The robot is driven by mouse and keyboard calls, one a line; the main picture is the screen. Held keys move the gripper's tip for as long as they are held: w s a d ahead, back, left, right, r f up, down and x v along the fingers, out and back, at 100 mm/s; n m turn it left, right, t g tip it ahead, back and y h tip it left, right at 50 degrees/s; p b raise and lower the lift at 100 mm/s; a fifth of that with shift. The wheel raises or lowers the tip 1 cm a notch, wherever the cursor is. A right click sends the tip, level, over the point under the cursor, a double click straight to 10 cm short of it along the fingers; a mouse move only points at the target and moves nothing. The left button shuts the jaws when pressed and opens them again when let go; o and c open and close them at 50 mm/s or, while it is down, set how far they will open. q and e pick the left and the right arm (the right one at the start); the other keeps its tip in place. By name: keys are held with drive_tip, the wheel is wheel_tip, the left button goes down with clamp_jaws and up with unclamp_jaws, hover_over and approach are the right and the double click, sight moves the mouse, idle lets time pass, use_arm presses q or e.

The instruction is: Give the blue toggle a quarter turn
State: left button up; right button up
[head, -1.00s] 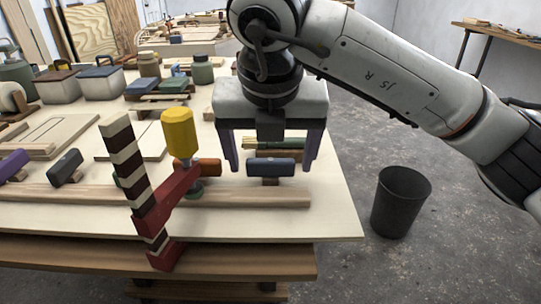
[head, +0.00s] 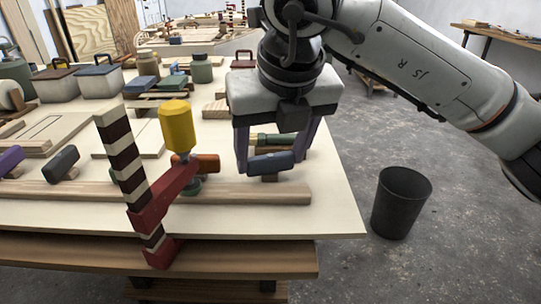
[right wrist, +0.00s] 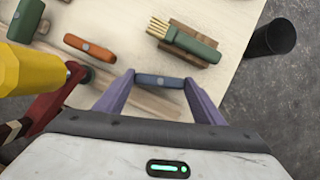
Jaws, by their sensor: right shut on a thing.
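The blue toggle (head: 271,162) is a dark blue bar on a small wooden block near the right end of the pale tabletop. In the right wrist view the toggle (right wrist: 146,80) lies crosswise between my two purple fingers. My right gripper (head: 270,165) reaches down from above and is shut on the toggle's two ends. In the head view the toggle sits slightly slanted, its right end farther back. My left gripper is not in view.
A red clamp with a striped bar and yellow handle (head: 178,127) stands just left. An orange toggle (right wrist: 90,48) and a green brush (right wrist: 190,45) lie close by. A black bin (head: 401,203) stands on the floor right.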

drive_tip(key=n, duration=0.2)
drive_tip(key=n+g+y, duration=0.1)
drive_tip(key=n, duration=0.1)
drive_tip(key=shift+w+d+r+n+y, duration=0.1)
drive_tip(key=shift+w+d+n+y, duration=0.1)
drive_tip(key=shift+n+y, duration=0.1)
drive_tip(key=n+g+y+p, duration=0.1)
drive_tip(key=n, duration=0.2)
drive_tip(key=shift+n+p, duration=0.35)
drive_tip(key=shift+n, duration=0.05)
drive_tip(key=shift+r+n+g+p, duration=0.1)
drive_tip(key=shift+n+g+p, duration=0.2)
drive_tip(key=shift+n+p, duration=0.35)
drive_tip(key=shift+w+n+g+p, duration=0.15)
drive_tip(key=shift+n+g+p, duration=0.3)
drive_tip(key=shift+n, duration=0.7)
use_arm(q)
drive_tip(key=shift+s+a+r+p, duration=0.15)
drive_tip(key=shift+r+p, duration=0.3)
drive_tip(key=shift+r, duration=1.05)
use_arm(e)
drive_tip(key=shift+n+g+y, duration=0.25)
drive_tip(key=shift+n+y, duration=0.05)
drive_tip(key=shift+n, duration=0.5)
drive_tip(key=shift+d, duration=0.1)
drive_tip(key=o, duration=1.1)
drive_tip(key=shift+c, duration=0.2)
